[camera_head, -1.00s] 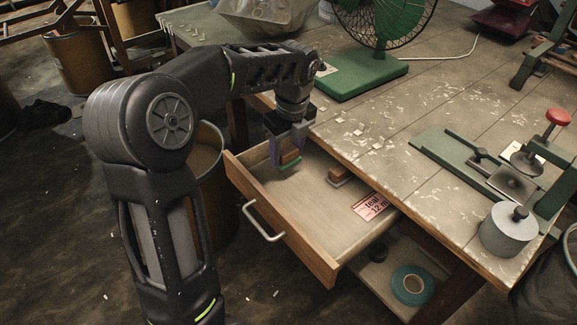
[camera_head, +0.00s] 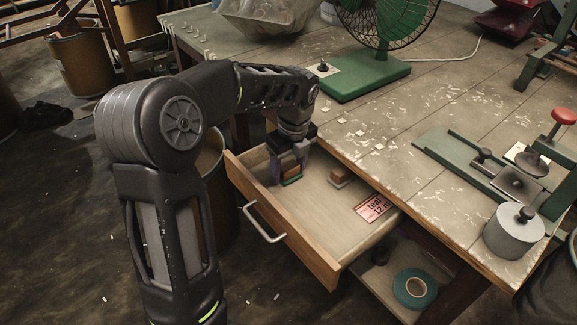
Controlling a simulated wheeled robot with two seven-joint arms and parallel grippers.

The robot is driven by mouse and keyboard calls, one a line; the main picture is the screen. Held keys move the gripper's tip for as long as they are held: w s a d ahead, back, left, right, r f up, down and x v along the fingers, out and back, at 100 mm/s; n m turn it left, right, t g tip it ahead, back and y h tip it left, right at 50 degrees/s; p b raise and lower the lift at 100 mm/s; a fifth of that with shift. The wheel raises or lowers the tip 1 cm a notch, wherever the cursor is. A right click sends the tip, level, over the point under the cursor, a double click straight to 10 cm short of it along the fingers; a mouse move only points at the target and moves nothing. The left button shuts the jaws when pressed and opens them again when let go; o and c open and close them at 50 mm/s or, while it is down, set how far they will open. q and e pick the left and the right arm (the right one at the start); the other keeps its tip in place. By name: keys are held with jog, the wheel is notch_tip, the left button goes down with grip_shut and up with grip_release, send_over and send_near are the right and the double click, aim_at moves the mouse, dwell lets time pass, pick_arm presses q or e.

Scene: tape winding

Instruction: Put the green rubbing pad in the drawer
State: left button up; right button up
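The drawer (camera_head: 318,228) is pulled out under the table top. The green rubbing pad (camera_head: 291,181), with a brown wooden block on top, is inside the drawer near its left end. It is at or just above the drawer floor; I cannot tell whether it touches. My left gripper (camera_head: 290,172) points down into the drawer with its fingers on either side of the pad's block. The view is too small to show whether they still press on it. My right gripper is not in view.
Another wooden-backed pad (camera_head: 340,177) and a pink label (camera_head: 373,208) lie in the drawer. A green fan base (camera_head: 362,76) stands at the table's back. A green fixture (camera_head: 465,160) and a grey cylinder (camera_head: 507,238) are on the right. Teal tape (camera_head: 414,289) is on the lower shelf.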

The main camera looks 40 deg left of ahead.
aim_at(291, 169)
pick_arm(q)
jog(key=o, duration=0.3)
notch_tip(291, 169, up, 12)
jog(key=d+p, duration=0.1)
jog(key=p, duration=0.1)
jog(key=shift+s+d+r+p, duration=0.15)
jog(key=shift+s+d+p, duration=0.1)
jog(key=shift+p, duration=0.15)
jog(key=shift+a, duration=0.1)
dwell(0.5)
